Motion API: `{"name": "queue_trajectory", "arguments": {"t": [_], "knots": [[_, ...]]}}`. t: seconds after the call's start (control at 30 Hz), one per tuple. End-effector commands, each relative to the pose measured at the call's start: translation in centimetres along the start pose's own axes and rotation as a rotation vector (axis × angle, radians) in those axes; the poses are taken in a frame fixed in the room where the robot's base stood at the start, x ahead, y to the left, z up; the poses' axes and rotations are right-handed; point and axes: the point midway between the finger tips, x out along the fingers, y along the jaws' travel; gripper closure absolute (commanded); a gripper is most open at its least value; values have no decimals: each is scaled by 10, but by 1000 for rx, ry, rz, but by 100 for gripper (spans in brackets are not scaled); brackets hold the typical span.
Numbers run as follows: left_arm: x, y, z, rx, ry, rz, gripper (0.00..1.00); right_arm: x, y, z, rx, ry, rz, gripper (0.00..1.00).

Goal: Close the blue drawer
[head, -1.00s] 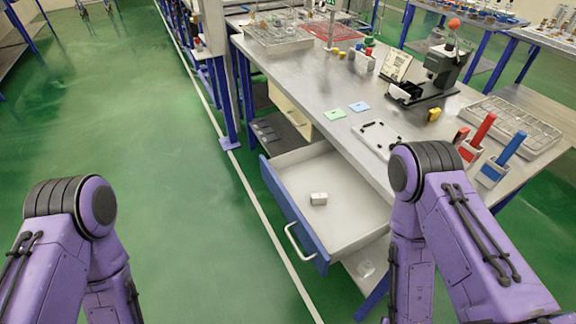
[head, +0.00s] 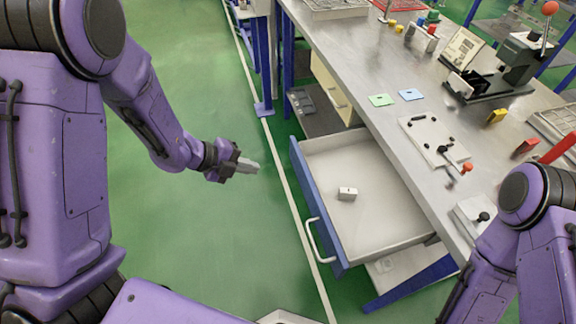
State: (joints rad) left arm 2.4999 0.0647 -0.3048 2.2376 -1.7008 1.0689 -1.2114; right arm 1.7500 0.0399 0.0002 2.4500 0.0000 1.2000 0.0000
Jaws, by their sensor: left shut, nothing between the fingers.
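The blue drawer (head: 318,210) is pulled out from under the metal workbench, with its blue front facing left and a white handle (head: 316,240) on it. A small white block (head: 347,194) lies inside on the drawer's floor. My left gripper (head: 250,165) is shut and empty, above the green floor to the left of the drawer front, apart from it. My right arm is at the lower right of the view; its gripper is out of view.
The workbench (head: 375,67) runs above the drawer, with green and blue cards, a white plate (head: 434,139) and a black press (head: 500,70) on it. A beige drawer (head: 332,89) sits farther back under the bench. The green floor on the left is clear.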

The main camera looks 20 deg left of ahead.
Motion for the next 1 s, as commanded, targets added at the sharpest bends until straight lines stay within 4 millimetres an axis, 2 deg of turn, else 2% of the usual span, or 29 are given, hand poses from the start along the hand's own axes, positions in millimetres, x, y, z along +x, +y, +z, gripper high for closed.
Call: {"name": "queue_trajectory", "arguments": {"t": [0.03, 0.1, 0.23, 0.37, 0.7, 0.8, 1.0], "knots": [[-9, -8, 2, 127, 16, 12, 100, 1, 0, 0, 0, 0, 0, 57], [-17, -12, 2, 250, 35, 31, 100, 1, 0, 0, 0, 0, 0, 57], [-14, -12, 2, 324, 50, 46, 100, 0, 0, 0, 0, 0, 0, 57], [9, -10, 0, 319, 53, 46, 100, 0, 0, 0, 0, 0, 0, 57], [82, -6, -3, 314, 52, 46, 100, -6, 1, -2, 0, 0, 0, 57], [92, -22, -8, 317, 50, 44, 100, -14, 1, -6, 0, 0, 0, 57], [107, -31, -12, 315, 50, 44, 100, -18, 2, -8, 0, 0, 0, 57]]}}
